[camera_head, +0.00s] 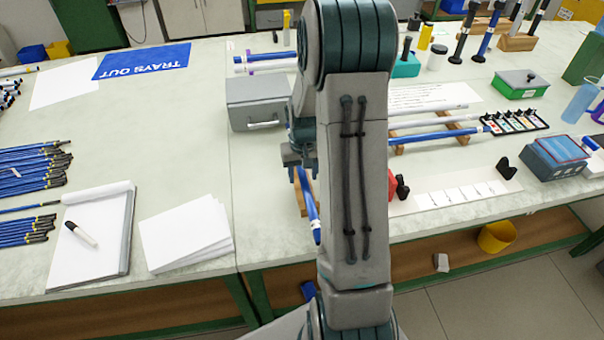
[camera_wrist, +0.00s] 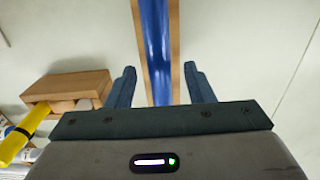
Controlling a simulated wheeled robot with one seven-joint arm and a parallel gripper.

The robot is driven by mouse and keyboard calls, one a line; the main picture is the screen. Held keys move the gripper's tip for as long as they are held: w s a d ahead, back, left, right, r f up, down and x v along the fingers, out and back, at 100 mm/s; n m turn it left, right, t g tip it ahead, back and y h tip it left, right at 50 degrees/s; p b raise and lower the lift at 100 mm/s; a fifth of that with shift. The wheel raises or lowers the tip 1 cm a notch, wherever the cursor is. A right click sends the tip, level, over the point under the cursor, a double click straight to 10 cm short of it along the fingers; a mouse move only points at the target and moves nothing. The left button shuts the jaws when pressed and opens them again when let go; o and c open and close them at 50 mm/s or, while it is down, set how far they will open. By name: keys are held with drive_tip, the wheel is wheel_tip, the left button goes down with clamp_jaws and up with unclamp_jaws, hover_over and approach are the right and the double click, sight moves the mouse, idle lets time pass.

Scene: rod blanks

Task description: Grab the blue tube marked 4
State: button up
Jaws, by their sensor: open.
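A blue tube (camera_head: 309,207) with a white end lies on a wooden rest (camera_head: 300,197) just below my gripper in the head view. No number is readable on it. In the wrist view the blue tube (camera_wrist: 157,45) runs lengthwise between the two fingers of my gripper (camera_wrist: 160,70), over a wooden strip (camera_wrist: 175,45). The fingers are apart, with a gap on each side of the tube. My arm hides part of the rest and tube in the head view. Another blue tube (camera_head: 430,136) lies on a wooden rack at right, its left part hidden by my arm.
A grey box (camera_head: 256,100) stands left of my gripper. In the wrist view a wooden block (camera_wrist: 68,88) and a yellow tube (camera_wrist: 22,140) lie at left. Paper sheets (camera_head: 186,232), a notepad (camera_head: 90,240) and several dark-tipped blue rods (camera_head: 30,170) lie further left. A black stand (camera_head: 506,167) is at right.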

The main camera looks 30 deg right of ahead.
clamp_jaws()
drive_tip(key=shift+r, duration=0.1)
